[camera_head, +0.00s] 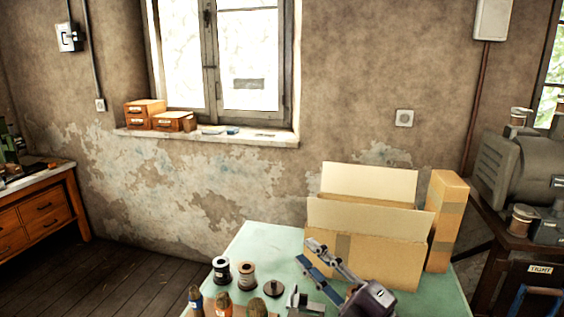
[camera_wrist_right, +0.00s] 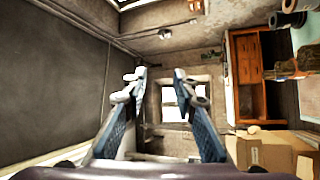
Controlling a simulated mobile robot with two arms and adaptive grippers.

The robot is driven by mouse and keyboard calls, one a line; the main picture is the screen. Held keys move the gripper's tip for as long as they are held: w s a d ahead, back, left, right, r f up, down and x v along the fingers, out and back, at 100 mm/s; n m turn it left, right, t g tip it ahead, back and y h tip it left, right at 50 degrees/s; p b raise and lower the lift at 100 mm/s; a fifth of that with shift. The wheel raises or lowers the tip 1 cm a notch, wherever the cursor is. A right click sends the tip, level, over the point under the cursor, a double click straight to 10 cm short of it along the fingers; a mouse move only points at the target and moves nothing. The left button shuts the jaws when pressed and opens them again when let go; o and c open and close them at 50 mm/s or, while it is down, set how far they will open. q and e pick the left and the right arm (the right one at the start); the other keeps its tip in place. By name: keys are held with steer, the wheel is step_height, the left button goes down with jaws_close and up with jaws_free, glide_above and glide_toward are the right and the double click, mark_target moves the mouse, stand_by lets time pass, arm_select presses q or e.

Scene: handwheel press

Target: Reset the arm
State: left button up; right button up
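My right gripper (camera_head: 307,253) is at the bottom of the head view, over the front part of the green table (camera_head: 252,243) and in front of the open cardboard box. Its two blue-padded fingers point up and to the left. In the right wrist view, the same gripper (camera_wrist_right: 160,78) is open, with an empty gap between its fingers and the window far behind. My left gripper and arm are not in view. A small grey metal part (camera_head: 297,297) shows next to the right gripper at the lower edge; I cannot tell what it belongs to.
The open box (camera_head: 375,256) and a tall carton (camera_head: 446,222) stand on the table's right. Two spools (camera_head: 234,273), a black disc with a peg (camera_head: 273,290) and brown-topped items (camera_head: 224,303) stand at front left. A machine (camera_head: 530,170) is at far right, a wooden workbench (camera_head: 40,215) at far left.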

steer(key=s+d+f+m+g+h, duration=0.1)
steer(key=s+d+f+m+h, duration=0.3)
steer(key=d+f+m+h, duration=0.45)
steer(key=s+d+f+m+g+h, duration=0.1)
steer(key=s+d+f+m+h, duration=0.2)
steer(key=d+f+m+h, duration=0.55)
steer(key=s+a+f+m+g+y, duration=0.15)
steer(key=s+f+g, duration=0.45)
steer(key=s, duration=0.7)
steer(key=s+a+f+m+g+y, duration=0.1)
steer(key=s+f+m+g+y, duration=0.2)
steer(key=s+f, duration=0.8)
step_height(320, 180, down, 26)
steer(key=s+r+g+h+b, duration=0.1)
steer(key=s+g+h+b, duration=0.1)
steer(key=s+b, duration=0.1)
steer(key=s+d+f+g+b, duration=0.1)
steer(key=s+d+f+b, duration=0.1)
steer(key=s+f, duration=1.5)
step_height(320, 180, down, 3)
steer(key=shift+s+d+f+g, duration=0.15)
steer(key=shift+s+d+g, duration=0.05)
steer(key=shift+d+g, duration=0.2)
